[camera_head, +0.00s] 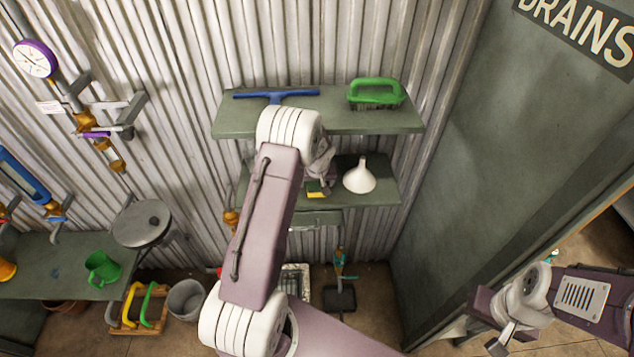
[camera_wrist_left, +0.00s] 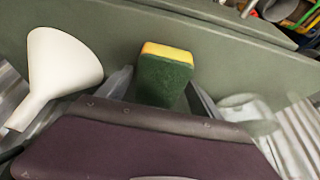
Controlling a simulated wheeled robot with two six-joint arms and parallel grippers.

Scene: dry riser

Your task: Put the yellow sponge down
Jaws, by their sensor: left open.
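The yellow sponge (camera_head: 316,188), with a dark green scouring side, is on the lower green shelf (camera_head: 380,193), left of a white funnel (camera_head: 359,177). In the left wrist view the sponge (camera_wrist_left: 166,72) shows between my left gripper's two grey fingers, with gaps beside it. My left gripper (camera_head: 320,172) is open around the sponge, at the shelf; its palm hides the sponge's near part. My right gripper (camera_head: 498,346) is low at the right, far from the shelf, and its jaws are not clear.
The funnel (camera_wrist_left: 62,70) stands close beside my left gripper. The upper shelf (camera_head: 335,118) holds a blue squeegee (camera_head: 277,95) and a green-handled brush (camera_head: 376,93) above the arm. A grey bucket (camera_head: 187,299) and a crate stand on the floor. A green door panel (camera_head: 480,180) is at right.

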